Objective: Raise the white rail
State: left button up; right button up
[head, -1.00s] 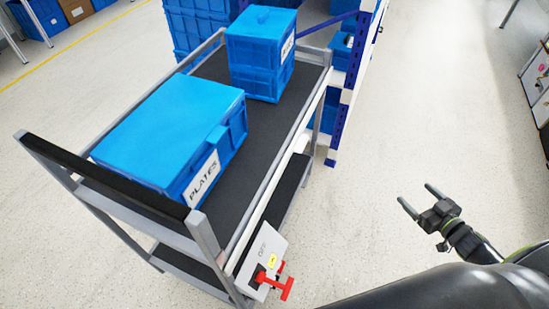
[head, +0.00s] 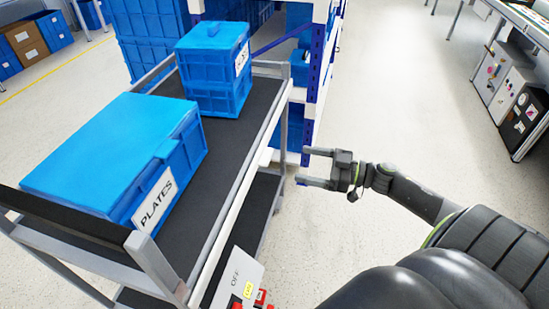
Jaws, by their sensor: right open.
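The white rail (head: 229,222) appears as a pale strip along the right side of the grey cart, below the edge of its black top shelf. Its lower end runs toward the switch box, and I cannot tell how it is fixed. My right gripper (head: 303,166) is open and empty, its two fingers pointing left toward the cart. It is to the right of the rail with a visible gap between them in the picture. My left gripper is not in view.
A white switch box (head: 241,268) marked OFF, with red parts (head: 260,297), is cut off at the bottom edge. Two blue crates, one near (head: 105,155) and one far (head: 215,75), stand on the cart. Blue shelving (head: 318,65) stands behind. Floor is clear right of the cart.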

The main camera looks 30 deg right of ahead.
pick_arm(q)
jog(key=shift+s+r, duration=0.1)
pick_arm(e)
jog(key=x, duration=0.9)
jog(key=shift+w, duration=0.15)
jog(key=shift+c, duration=0.3)
jog(key=c, duration=1.3)
jog(key=shift+r+p, duration=0.35)
jog(key=shift+p, duration=0.35)
jog(key=shift+c, duration=0.2)
pick_arm(q)
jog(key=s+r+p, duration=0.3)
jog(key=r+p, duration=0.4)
jog(key=p, duration=0.1)
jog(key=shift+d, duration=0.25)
pick_arm(e)
notch_tip(320, 180, up, 6)
send_over(261, 153)
jog(key=v, duration=0.4)
jog(key=shift+w+r, duration=0.1)
jog(key=shift+r, duration=0.05)
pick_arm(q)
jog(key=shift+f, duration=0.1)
pick_arm(e)
jog(key=shift+a, duration=0.1)
jog(key=o, duration=1.4)
jog(key=shift+r, duration=0.1)
